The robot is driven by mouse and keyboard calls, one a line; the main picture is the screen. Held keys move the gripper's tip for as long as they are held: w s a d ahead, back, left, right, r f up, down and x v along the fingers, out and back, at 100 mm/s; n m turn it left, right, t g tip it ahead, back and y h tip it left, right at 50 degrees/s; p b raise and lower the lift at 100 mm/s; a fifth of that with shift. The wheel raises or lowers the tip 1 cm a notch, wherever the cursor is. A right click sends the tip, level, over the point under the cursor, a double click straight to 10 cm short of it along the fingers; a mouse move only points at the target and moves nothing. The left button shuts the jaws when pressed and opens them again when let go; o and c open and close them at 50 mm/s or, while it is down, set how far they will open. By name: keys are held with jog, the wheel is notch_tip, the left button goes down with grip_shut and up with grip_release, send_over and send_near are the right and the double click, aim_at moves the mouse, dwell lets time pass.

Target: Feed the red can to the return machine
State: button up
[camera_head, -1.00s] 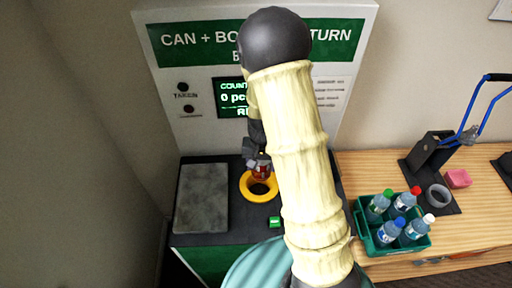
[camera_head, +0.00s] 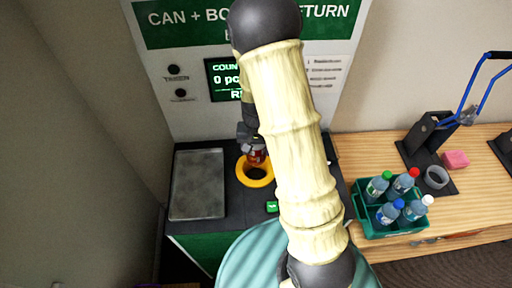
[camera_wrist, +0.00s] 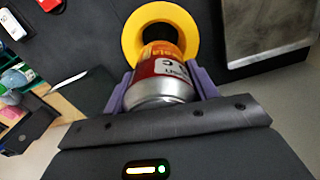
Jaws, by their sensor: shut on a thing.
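The red can (camera_wrist: 163,78) is between the purple fingers of my gripper (camera_wrist: 160,85) in the wrist view, its silver end toward the camera. My gripper is shut on it. In the head view the can (camera_head: 256,157) shows just above the yellow ring (camera_head: 245,178) around the dark opening of the return machine (camera_head: 160,85). The ring also shows in the wrist view (camera_wrist: 130,30), behind the can's far end. I cannot tell whether the can touches the ring. My arm covers part of the machine's front and screen.
A grey metal plate (camera_head: 197,185) lies left of the ring. A green button (camera_head: 272,207) is in front of it. A green crate (camera_head: 372,232) with several bottles stands on the wooden table (camera_head: 355,150) at right, near a black stand with a blue handle (camera_head: 470,90).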

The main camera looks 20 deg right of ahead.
jog(key=shift+f+b, duration=4.45)
jog(key=shift+f, duration=1.5)
jog(key=o, duration=0.8)
jog(key=shift+o, duration=0.3)
jog(key=shift+w+r, duration=0.2)
jog(key=shift+r, duration=0.1)
jog(key=shift+o, duration=0.7)
notch_tip(320, 180, up, 17)
jog(key=shift+s+f+b, duration=0.1)
jog(key=shift+s+b, duration=0.05)
jog(key=shift+b, duration=0.85)
